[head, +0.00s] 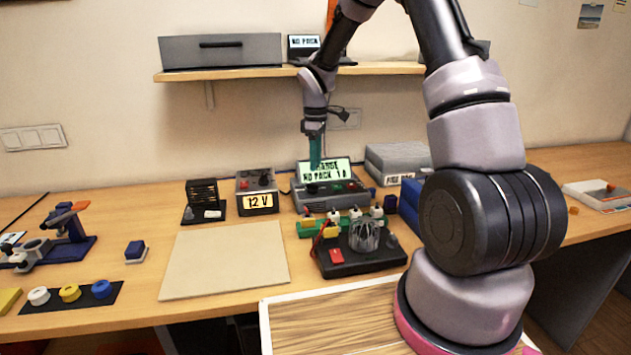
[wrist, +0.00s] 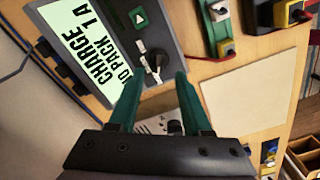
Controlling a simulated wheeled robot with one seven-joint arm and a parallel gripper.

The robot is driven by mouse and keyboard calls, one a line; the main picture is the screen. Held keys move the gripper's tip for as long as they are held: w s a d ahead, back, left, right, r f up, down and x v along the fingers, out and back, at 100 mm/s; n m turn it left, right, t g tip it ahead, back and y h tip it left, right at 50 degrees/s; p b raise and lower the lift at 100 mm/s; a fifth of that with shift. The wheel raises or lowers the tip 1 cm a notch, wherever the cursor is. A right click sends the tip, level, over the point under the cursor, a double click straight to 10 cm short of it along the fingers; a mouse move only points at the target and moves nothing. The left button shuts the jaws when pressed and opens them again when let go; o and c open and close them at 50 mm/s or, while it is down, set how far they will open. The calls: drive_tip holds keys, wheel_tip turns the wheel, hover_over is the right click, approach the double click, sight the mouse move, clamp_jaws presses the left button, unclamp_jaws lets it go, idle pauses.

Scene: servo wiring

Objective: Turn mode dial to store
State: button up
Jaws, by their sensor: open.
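The charger (head: 330,190) is a dark grey box at the back of the bench. Its lit screen (wrist: 82,45) reads CHARGE, NO PACK, 1 A. The mode dial (wrist: 155,62) is a black knob on the charger's panel, with small white labels beside it that are too small to read. My gripper (wrist: 158,80) has two teal fingers, open and empty, with the dial just beyond and between their tips. In the head view my gripper (head: 315,160) points down over the charger, in front of its screen. Contact with the dial cannot be told.
A power supply (head: 256,192) showing 12 V stands left of the charger. A green strip with several connectors (head: 312,228) and a black tray (head: 345,266) stand in front. A shelf (head: 240,73) hangs above. The beige mat (head: 225,260) is bare.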

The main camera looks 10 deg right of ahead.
sight(316, 184)
wheel_tip(316, 184, down, 7)
drive_tip(key=shift+f, duration=0.1)
idle(0.3)
clamp_jaws()
